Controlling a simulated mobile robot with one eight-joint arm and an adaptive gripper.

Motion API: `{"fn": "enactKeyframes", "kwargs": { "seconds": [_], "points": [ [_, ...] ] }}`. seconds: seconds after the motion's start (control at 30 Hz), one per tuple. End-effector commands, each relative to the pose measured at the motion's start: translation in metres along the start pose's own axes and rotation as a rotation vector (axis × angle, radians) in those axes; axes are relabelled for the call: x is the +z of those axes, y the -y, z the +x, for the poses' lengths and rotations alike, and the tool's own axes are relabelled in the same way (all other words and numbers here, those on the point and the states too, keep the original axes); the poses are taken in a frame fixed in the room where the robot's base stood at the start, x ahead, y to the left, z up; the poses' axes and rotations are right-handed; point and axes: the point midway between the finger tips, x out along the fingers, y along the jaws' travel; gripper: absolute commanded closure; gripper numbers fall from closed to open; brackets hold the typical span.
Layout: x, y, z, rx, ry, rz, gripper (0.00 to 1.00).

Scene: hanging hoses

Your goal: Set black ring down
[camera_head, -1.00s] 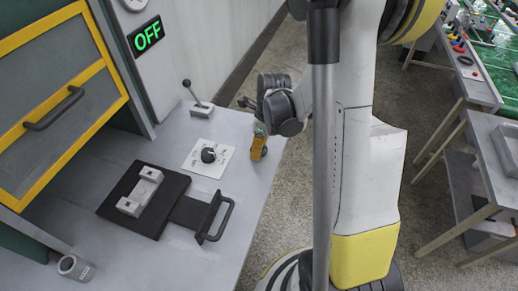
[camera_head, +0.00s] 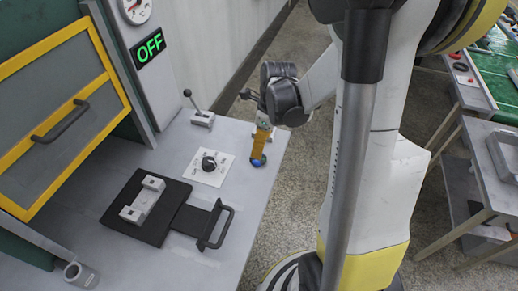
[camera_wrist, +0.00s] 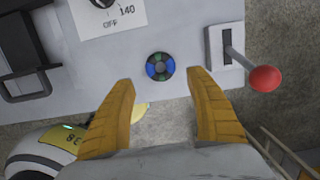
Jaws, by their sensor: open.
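The black ring (camera_wrist: 160,66), with blue and green patches around it, lies on the grey bench top near its edge. In the head view the ring (camera_head: 258,162) shows as a small dark-blue shape at the bench's right side. My gripper (camera_wrist: 160,79) is open, its two orange fingers apart on either side below the ring in the wrist view, with nothing between them. In the head view my gripper (camera_head: 260,148) points down just above the ring. Whether a finger touches the ring cannot be told.
A dial plate (camera_head: 209,168) lies left of the ring. A black plate (camera_head: 145,207) with a grey block and a handle (camera_head: 217,225) are nearer. The bench edge is close.

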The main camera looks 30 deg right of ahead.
Motion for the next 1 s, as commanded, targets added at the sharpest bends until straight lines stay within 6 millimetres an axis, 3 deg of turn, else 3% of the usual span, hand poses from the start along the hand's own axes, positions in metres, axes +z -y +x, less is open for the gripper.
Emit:
{"fn": "enactKeyframes", "kwargs": {
  "seconds": [0.1, 0.33, 0.43, 0.57, 0.73, 0.9, 1.0],
  "points": [
    [0.000, 0.000, -0.027, 0.000, 0.000, 0.000, 0.36],
    [0.001, -0.002, -0.051, -0.004, 0.001, -0.024, 0.36],
    [0.008, -0.013, -0.065, -0.033, 0.008, -0.166, 0.36],
    [0.023, -0.044, -0.097, -0.119, 0.014, -0.584, 0.36],
    [0.036, -0.098, -0.137, -0.287, -0.036, -1.316, 0.36],
    [0.038, -0.143, -0.160, -0.448, -0.157, -1.953, 0.36],
    [0.037, -0.160, -0.165, -0.518, -0.233, -2.210, 0.36]
  ]
}}
